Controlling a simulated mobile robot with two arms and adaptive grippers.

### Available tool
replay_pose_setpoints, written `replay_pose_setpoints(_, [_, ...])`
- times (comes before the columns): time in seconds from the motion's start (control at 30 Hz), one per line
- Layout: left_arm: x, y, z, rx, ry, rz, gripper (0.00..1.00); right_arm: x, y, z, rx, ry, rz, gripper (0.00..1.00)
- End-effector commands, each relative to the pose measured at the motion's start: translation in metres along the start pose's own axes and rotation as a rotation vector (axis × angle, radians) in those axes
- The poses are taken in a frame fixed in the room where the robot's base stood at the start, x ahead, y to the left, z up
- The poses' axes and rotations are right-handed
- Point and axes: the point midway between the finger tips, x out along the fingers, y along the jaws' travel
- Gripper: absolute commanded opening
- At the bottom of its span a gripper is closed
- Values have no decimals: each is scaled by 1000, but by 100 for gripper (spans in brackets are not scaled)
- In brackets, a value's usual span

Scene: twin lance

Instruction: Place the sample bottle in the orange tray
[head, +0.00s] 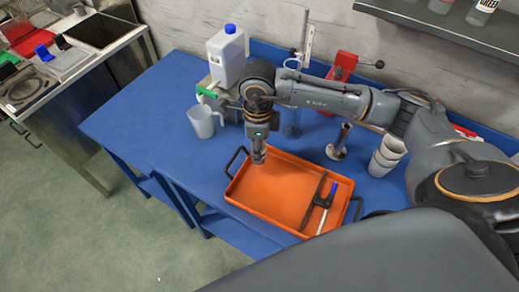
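The orange tray (240,197) lies on the blue bench, with dark handles at its ends. A dark bar (313,203) and a blue-ended clamp-like tool (328,207) lie in its right part; its left part is bare. My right arm reaches in from the right, and its gripper (259,156) points down over the tray's back left corner. The fingers are small and seen nearly end-on, so I cannot tell whether they hold anything. I cannot pick out the sample bottle for certain. Labelled bottles (482,12) stand on the shelf at top right. My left gripper is not in view.
A white jug with a blue cap (228,57) and a grey beaker (204,122) stand left of my arm. A metal stand (339,143) and stacked cups (387,156) are behind the tray. The bench's left part (145,115) is clear.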

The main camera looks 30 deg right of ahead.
Motion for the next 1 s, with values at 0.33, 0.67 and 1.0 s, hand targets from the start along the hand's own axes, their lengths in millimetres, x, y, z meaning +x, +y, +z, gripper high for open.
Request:
replay_pose_setpoints(0.33, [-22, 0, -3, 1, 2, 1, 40, 37, -8, -2, -1, 2, 1, 0])
replay_pose_setpoints(0.67, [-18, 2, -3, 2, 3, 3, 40, 43, -9, -1, -1, -1, -1, 0])
replay_pose_setpoints(1.0, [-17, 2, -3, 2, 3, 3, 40, 44, -9, -1, -1, 0, 0, 61])
